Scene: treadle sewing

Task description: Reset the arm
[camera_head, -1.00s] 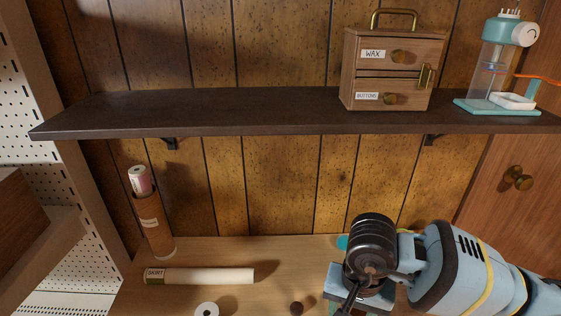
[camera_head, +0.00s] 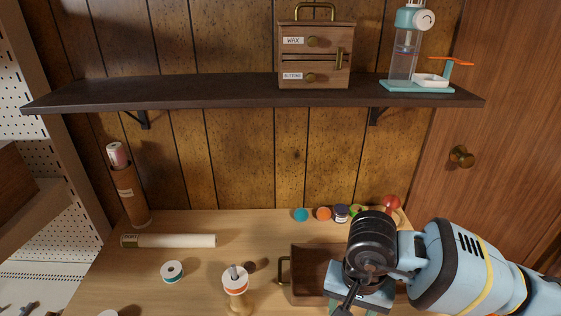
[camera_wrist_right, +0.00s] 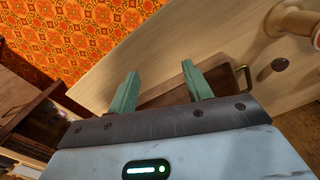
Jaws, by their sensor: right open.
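My right arm comes in from the right in the head view, its gripper (camera_head: 346,306) low in the picture and partly hidden by its own wrist. In the right wrist view the two green fingers (camera_wrist_right: 160,75) stand apart with nothing between them. A dark brown wooden drawer or tray (camera_head: 309,262) with a brass handle lies on the table, beneath and left of my right wrist. It also shows beyond the fingers in the right wrist view (camera_wrist_right: 165,92). I cannot tell the gap between fingers and drawer. My left gripper is in neither view.
A spool on a wooden stand (camera_head: 235,285), a flat spool (camera_head: 172,271) and a rolled tube (camera_head: 175,241) are on the table (camera_head: 215,262). Small coloured items (camera_head: 323,213) line its back. A shelf (camera_head: 220,92) above holds a labelled drawer box (camera_head: 315,60) and a teal device (camera_head: 405,55).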

